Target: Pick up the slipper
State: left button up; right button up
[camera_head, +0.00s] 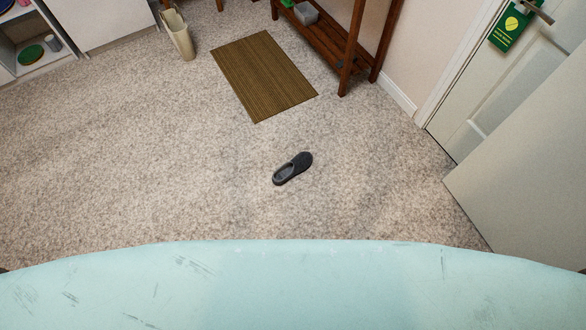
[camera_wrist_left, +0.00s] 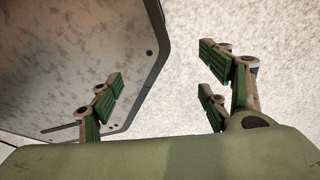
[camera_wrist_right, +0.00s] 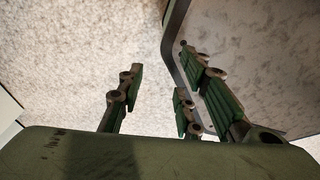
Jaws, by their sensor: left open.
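A dark grey slipper (camera_head: 292,168) lies alone on the carpet in the middle of the head view, its closed toe toward the upper right and its opening toward the lower left. Neither gripper shows in the head view. In the left wrist view my left gripper (camera_wrist_left: 162,88) is open and empty, with its green-padded fingers wide apart. In the right wrist view my right gripper (camera_wrist_right: 158,88) has its fingers apart with nothing between them. The slipper is in neither wrist view.
A brown striped mat (camera_head: 262,74) lies beyond the slipper. A wooden rack (camera_head: 335,42) stands behind it. A beige bin (camera_head: 178,34) is at the upper left. A door (camera_head: 510,90) and a pale panel (camera_head: 535,165) stand at the right. The carpet (camera_head: 130,150) around the slipper is clear.

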aim_at(302, 161)
jog(key=i+j+z, duration=0.15)
jog(key=z, duration=0.3)
jog(key=i+j+z, duration=0.1)
jog(key=z, duration=0.4)
jog(key=j+z, duration=0.25)
jog(key=z, duration=0.2)
jog(key=j+z, duration=0.25)
jog(key=z, duration=0.25)
jog(key=i, duration=0.05)
